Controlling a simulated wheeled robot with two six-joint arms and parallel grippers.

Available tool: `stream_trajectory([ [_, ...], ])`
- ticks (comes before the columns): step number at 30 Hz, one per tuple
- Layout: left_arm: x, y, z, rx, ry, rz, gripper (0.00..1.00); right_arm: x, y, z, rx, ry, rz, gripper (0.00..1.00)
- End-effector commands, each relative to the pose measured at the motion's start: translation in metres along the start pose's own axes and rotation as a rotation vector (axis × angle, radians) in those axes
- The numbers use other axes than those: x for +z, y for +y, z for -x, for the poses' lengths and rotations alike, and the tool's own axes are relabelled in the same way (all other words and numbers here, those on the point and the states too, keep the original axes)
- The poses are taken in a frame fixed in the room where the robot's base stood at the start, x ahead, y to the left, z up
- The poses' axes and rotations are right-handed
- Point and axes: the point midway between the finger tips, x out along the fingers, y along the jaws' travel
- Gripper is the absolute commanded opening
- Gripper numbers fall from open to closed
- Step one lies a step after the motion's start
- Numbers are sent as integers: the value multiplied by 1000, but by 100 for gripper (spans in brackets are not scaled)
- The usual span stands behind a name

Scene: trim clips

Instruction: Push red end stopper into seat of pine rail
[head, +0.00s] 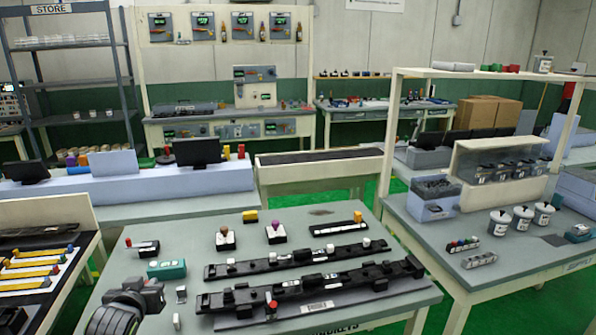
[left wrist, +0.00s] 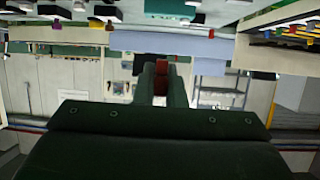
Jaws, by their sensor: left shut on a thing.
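My left gripper (head: 150,290) is at the front left of the table in the head view, above the surface and left of the rails. In the left wrist view its fingers (left wrist: 160,80) are closed on a small red piece (left wrist: 160,69), which looks like the red end stopper. The fingers hide most of it. Two dark rails lie on the table, a rear one (head: 297,260) and a front one (head: 310,287); I cannot tell which is the pine rail, or pick out its seat. My right gripper is not in view.
A side table (head: 40,265) at left holds yellow strips.

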Motion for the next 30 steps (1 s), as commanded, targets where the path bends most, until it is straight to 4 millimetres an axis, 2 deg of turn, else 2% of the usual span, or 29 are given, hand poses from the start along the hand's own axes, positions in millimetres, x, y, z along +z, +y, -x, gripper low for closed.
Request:
stream_trajectory([
  [1,-14,20,14,22,11,-1,0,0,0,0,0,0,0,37],
  [6,-50,69,67,75,13,-28,0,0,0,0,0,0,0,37],
  [9,-65,89,100,108,14,-40,0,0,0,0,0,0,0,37],
  [15,-79,110,150,158,9,-58,0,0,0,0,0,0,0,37],
  [21,-81,116,170,180,5,-65,0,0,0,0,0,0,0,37],
  [30,-81,116,171,180,3,-66,0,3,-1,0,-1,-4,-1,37],
])
